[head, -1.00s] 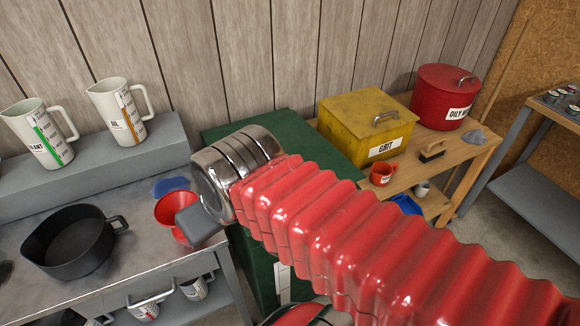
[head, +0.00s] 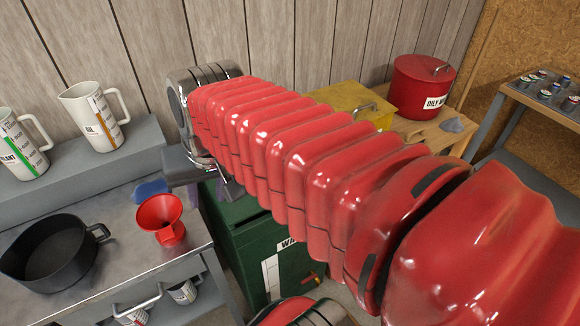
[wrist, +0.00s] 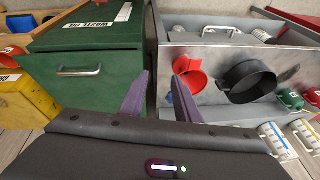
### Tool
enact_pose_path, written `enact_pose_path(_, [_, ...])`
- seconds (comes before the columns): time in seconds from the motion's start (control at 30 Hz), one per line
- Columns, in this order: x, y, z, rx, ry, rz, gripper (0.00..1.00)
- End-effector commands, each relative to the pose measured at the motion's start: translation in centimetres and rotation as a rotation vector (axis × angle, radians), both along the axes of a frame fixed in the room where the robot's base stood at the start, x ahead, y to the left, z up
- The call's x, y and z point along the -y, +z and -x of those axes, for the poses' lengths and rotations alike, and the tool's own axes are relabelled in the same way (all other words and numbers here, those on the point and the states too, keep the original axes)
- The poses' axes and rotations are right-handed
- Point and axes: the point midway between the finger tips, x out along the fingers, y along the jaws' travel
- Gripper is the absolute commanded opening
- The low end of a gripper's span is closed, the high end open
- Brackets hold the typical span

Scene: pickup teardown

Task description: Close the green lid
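The green waste oil box (head: 262,250) stands between the bench and the wooden table. My arm hides much of its top in the head view. In the wrist view, a green panel with a metal handle (wrist: 78,72) fills the left side, with a white WASTE OIL label (wrist: 100,25) above it. I cannot tell how far the lid is raised. My gripper (wrist: 160,95) is open and empty; its two purple fingers are apart, and the left one overlaps the box's edge in the picture. I cannot tell whether it touches. In the head view the gripper is mostly hidden.
A red funnel (head: 161,218) and a black pan (head: 55,250) stand on the metal bench, near the box. Measuring jugs (head: 95,118) stand on a grey ledge behind. A yellow box (head: 350,100) and a red bin (head: 425,85) stand on the wooden table.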

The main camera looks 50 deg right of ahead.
Motion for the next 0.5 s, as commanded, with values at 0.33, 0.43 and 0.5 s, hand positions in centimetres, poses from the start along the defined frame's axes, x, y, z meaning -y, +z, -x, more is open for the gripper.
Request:
enact_pose_path(0.33, [8.1,0.7,-2.5,-0.130,-0.426,-0.186,0.29])
enact_pose_path(0.43, [10.6,0.8,-2.9,-0.163,-0.546,-0.244,0.29])
enact_pose_path(0.5, [12.5,0.7,-3.0,-0.185,-0.628,-0.284,0.29])
